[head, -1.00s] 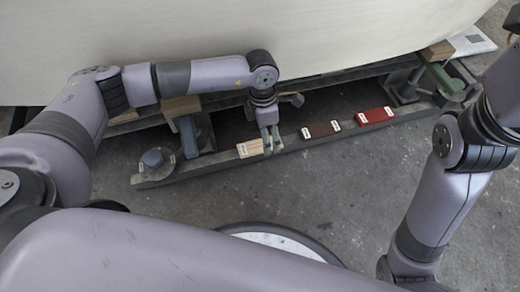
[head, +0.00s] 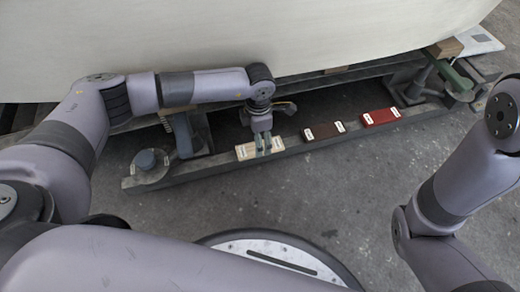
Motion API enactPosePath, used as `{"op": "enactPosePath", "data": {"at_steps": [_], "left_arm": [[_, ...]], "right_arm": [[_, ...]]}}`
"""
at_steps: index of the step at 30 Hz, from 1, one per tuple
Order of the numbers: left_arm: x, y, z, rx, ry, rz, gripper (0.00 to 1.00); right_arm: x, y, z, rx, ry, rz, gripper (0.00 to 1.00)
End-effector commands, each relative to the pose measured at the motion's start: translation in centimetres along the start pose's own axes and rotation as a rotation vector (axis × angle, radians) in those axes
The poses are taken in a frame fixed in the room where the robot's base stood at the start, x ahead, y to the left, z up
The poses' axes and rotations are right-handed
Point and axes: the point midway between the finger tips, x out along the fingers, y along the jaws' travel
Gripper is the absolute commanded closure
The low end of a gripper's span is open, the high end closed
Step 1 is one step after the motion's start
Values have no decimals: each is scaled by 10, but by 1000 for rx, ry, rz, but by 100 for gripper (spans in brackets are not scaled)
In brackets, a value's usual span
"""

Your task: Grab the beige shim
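The beige shim (head: 246,153) lies on the long grey beam, left of a dark brown block and a red block. It has pale labels near its ends. My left gripper (head: 262,146) points down at the shim, with its two fingers over the shim's middle. The fingers hide part of the shim. A small gap shows between them, but I cannot tell whether they grip it. My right gripper is out of view; only my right arm shows at the right.
The brown block (head: 323,131) and the red block (head: 381,117) lie farther right on the grey beam (head: 215,165). A green clamp-like part (head: 455,76) is at the right. The pale hull (head: 250,35) overhangs behind.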

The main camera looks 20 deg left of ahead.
Motion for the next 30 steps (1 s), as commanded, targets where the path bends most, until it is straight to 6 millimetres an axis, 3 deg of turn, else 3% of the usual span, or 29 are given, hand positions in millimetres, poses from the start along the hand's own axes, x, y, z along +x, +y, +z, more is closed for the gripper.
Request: {"op": "enactPosePath", "data": {"at_steps": [1, 7, 17, 30], "left_arm": [[12, 1, 2, 1, 0, 0, 31], [38, 3, 5, 1, 0, 0, 31], [40, 3, 5, 1, -1, -1, 31], [40, 3, 5, 0, -1, -1, 61]], "right_arm": [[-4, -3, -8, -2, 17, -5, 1], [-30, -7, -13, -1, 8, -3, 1], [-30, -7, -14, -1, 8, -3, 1], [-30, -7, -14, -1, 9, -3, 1]]}}
